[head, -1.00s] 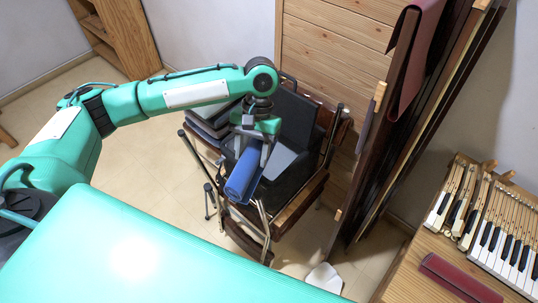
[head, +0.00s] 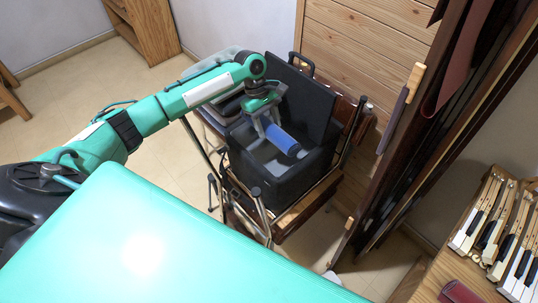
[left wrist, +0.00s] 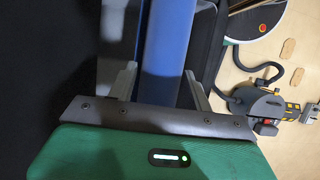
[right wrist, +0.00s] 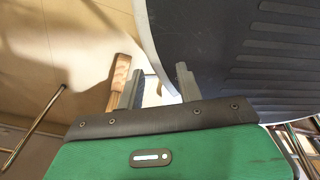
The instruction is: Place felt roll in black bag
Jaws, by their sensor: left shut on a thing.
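The blue felt roll (head: 285,140) is held in my left gripper (head: 266,126), above the opening of the black bag (head: 272,182). In the head view the roll lies tilted, its far end pointing down and right across the opening. I cannot tell how far below the bag's rim it is. The bag's lid stands raised behind it. In the left wrist view the felt roll (left wrist: 167,50) runs between the two fingers of the left gripper (left wrist: 158,88). My right gripper (right wrist: 158,88) shows only in the right wrist view, fingers apart and empty.
The bag rests on a wooden-armed chair (head: 300,210) with metal legs. Dark upright panels (head: 425,130) stand to its right, and a wooden wall (head: 355,45) is behind. Piano keys (head: 490,225) lie on a bench at the far right. Floor (head: 165,165) shows left of the chair.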

